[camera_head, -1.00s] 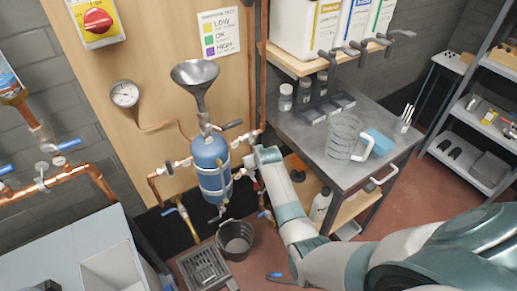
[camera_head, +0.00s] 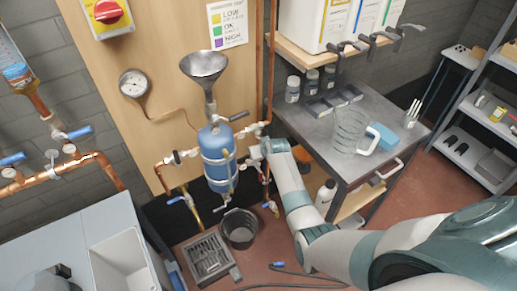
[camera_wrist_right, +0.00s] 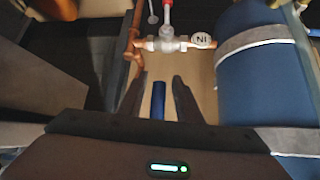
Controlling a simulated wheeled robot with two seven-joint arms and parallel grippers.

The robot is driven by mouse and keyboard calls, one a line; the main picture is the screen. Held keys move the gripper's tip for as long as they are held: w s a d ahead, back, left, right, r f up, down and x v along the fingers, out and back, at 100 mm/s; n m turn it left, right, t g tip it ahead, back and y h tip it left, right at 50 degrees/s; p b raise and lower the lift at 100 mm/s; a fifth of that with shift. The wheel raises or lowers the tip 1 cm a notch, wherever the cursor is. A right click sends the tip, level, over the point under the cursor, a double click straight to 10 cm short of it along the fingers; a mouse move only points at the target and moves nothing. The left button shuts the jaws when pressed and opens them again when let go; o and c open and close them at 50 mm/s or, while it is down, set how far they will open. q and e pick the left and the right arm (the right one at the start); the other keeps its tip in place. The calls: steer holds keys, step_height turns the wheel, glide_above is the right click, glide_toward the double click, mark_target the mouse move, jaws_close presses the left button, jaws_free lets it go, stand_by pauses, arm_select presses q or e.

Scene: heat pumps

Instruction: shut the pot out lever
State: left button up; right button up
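The blue pot (camera_head: 217,160) stands upright against the wooden board under a metal funnel (camera_head: 205,68). It also fills the right of the right wrist view (camera_wrist_right: 262,75). My right gripper (camera_head: 257,152) is just right of the pot by the copper pipe. In the right wrist view its two dark fingers (camera_wrist_right: 160,90) are apart, with a blue lever (camera_wrist_right: 158,101) between them. I cannot tell whether they touch it. Beyond the fingertips is a valve (camera_wrist_right: 166,42) with a red lever and a tag reading IN. I see no legible tag for the blue lever. My left gripper is not in view.
A black bucket (camera_head: 238,229) and a floor drain (camera_head: 208,257) lie below the pot. A metal bench (camera_head: 325,120) with a clear jug (camera_head: 349,131) stands to the right. Copper pipes with blue levers and a sink (camera_head: 125,262) are at the left.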

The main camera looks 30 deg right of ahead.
steer(key=shift+s+r, duration=0.1)
steer(key=b+v, duration=0.1)
steer(key=v, duration=1.6)
steer(key=shift+b, duration=0.3)
stand_by(0.3)
steer(key=s+a+f+n+g+b, duration=0.15)
steer(key=s+f, duration=0.35)
steer(key=f, duration=0.7)
steer(key=s+a+f+g, duration=0.1)
steer(key=s+a+f, duration=0.35)
steer(key=f, duration=0.75)
steer(key=s+f+g+b, duration=0.15)
steer(key=s+f, duration=0.45)
steer(key=f, duration=0.6)
steer(key=s+f+g, duration=0.1)
steer(key=s+f, duration=0.6)
steer(key=s, duration=0.6)
steer(key=s+a+f+n+g, duration=0.1)
steer(key=s+f, duration=0.6)
steer(key=s, duration=0.7)
steer(key=s+a+f+n+g+y, duration=0.1)
steer(key=s+f+g, duration=0.1)
steer(key=s+f, duration=0.5)
steer(key=s, duration=0.6)
steer(key=shift+s+b, duration=0.35)
steer(key=shift+s, duration=0.05)
steer(key=shift+a, duration=0.1)
